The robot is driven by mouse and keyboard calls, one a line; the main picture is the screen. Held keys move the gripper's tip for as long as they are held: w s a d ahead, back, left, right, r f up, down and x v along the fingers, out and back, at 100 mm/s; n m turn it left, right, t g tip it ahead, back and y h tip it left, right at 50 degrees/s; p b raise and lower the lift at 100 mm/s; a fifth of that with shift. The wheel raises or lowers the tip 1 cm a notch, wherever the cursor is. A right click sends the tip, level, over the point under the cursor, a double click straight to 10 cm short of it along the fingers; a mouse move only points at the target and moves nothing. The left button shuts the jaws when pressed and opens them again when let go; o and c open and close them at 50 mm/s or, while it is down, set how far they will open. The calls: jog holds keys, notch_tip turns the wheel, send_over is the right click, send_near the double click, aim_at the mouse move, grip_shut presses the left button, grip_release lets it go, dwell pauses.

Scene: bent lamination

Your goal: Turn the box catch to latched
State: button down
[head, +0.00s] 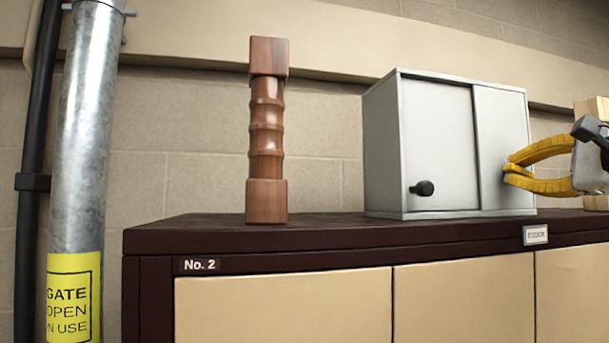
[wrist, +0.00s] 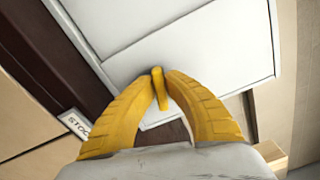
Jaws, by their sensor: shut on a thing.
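The grey metal box (head: 435,145) stands on the cabinet top in the head view, with a wide left panel and a narrower right panel. My gripper (head: 507,169) reaches in from the right, its yellow fingertips at the right panel. In the wrist view, my gripper (wrist: 160,78) is shut on a small yellow bar (wrist: 161,92), which looks like the box catch, in front of the pale box face (wrist: 185,50). The fingertips hide part of the bar, and its latch state cannot be told. In the head view the fingers hide the catch.
A black knob (head: 422,188) sticks out of the left panel. A turned wooden post (head: 266,130) stands left of the box on the dark cabinet top (head: 325,230). A galvanised pipe (head: 85,150) rises at far left. Pale wood (head: 592,108) shows behind my gripper.

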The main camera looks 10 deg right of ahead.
jog(key=shift+f+n, duration=0.15)
jog(key=shift+n, duration=1.45)
jog(key=c, duration=1.5)
grip_release()
jog(key=shift+o, duration=0.2)
jog(key=s, duration=0.7)
jog(key=shift+s+d, duration=0.2)
jog(key=shift+d, duration=0.05)
